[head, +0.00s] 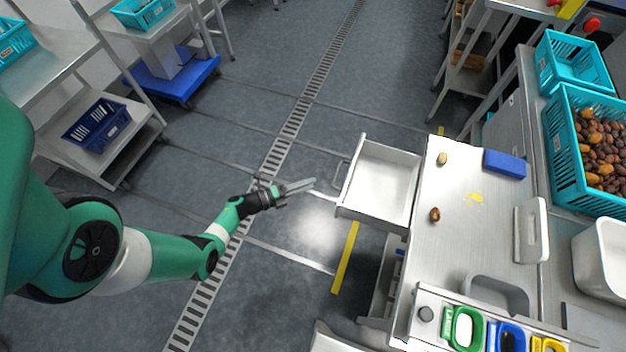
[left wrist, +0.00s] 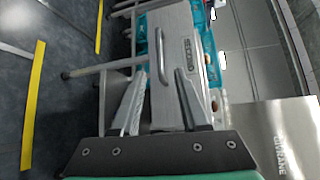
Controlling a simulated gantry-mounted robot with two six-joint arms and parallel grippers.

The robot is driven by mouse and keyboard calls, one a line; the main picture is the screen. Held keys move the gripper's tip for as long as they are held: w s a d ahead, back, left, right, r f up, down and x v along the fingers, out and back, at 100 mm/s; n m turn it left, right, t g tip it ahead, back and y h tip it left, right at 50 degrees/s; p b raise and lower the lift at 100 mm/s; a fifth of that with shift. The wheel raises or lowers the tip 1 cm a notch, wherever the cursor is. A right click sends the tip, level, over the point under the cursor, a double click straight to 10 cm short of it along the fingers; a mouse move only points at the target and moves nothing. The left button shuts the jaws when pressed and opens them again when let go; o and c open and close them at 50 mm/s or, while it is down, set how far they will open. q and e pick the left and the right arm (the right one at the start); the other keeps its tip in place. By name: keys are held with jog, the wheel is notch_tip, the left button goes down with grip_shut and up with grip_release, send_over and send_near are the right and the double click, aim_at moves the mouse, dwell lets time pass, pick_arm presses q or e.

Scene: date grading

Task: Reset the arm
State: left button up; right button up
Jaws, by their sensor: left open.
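My left gripper (head: 297,187) hangs in the air over the floor, left of the open drawer, in the head view. Its jaws are apart and empty in the left wrist view (left wrist: 152,100). The green and white left arm reaches in from the left. My right gripper is not in view.
The open, empty drawer (head: 382,178) sticks out left from the steel table (head: 470,235). A brown date (head: 435,214), a pale date (head: 442,158) and a blue block (head: 504,163) lie on the table. A teal crate (head: 558,150) of dates stands at right. Open floor surrounds the gripper.

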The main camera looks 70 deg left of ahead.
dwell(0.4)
